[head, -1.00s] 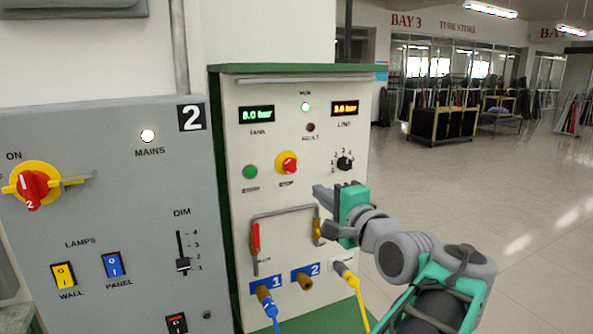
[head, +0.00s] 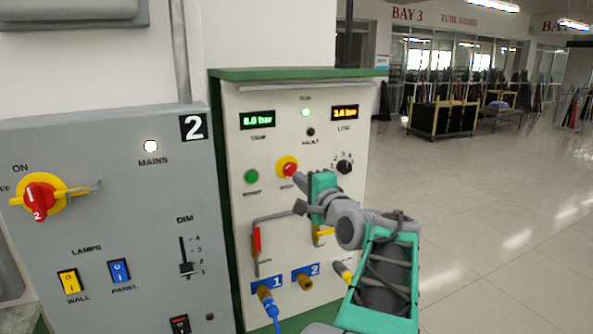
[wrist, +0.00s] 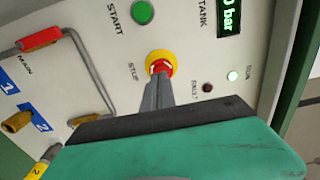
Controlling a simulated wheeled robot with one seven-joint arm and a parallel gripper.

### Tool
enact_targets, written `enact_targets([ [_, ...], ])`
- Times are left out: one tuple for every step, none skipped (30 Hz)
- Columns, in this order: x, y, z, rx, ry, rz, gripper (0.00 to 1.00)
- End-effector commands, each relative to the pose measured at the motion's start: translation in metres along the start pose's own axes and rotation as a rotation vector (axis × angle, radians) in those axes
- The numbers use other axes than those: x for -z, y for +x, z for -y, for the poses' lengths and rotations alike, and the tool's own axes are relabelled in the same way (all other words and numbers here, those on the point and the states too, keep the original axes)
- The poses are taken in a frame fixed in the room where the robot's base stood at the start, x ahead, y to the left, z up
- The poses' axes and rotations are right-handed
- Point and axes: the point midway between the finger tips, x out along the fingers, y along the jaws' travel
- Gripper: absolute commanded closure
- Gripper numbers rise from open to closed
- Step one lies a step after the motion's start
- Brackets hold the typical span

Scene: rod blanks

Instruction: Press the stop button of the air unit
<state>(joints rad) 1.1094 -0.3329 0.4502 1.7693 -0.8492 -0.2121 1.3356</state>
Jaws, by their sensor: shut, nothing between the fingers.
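The stop button is a red mushroom knob on a yellow ring (head: 287,167) on the cream front of the air unit (head: 300,220).
The RUN lamp (head: 306,112) glows green and the FAULT lamp (head: 311,132) is dark. A bent pipe with a red-handled valve (head: 257,242) and hose ports are below. A grey lamp panel (head: 110,220) stands at left. Open floor lies to the right.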

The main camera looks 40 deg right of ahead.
Motion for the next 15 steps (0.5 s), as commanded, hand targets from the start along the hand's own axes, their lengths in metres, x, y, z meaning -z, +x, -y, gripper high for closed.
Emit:
enact_targets([
  [-0.001,0.009,0.003,-0.001,0.001,0.003,1.0],
  [-0.001,0.013,0.003,-0.001,0.002,0.003,1.0],
  [-0.001,0.017,0.003,0.0,0.001,0.002,1.0],
  [0.0,0.02,0.002,-0.001,0.001,0.002,1.0],
  [0.0,0.022,0.001,-0.001,0.001,0.001,1.0],
  [0.0,0.024,0.001,-0.001,0.001,0.001,1.0],
  [0.0,0.025,0.001,-0.001,0.0,0.0,1.0],
  [0.0,0.026,0.0,0.0,0.0,0.0,1.0],
  [0.0,0.026,0.0,0.0,0.0,0.0,1.0],
  [0.0,0.026,0.0,0.0,0.0,-0.001,1.0],
  [0.0,0.026,0.0,0.0,0.0,-0.001,1.0],
  [0.0,0.026,0.0,0.0,0.0,-0.001,1.0],
  [0.0,0.026,0.0,0.0,0.0,-0.001,1.0],
  [0.0,0.026,0.0,0.0,0.0,-0.001,1.0],
  [0.0,0.026,0.0,0.0,0.0,-0.001,1.0],
])
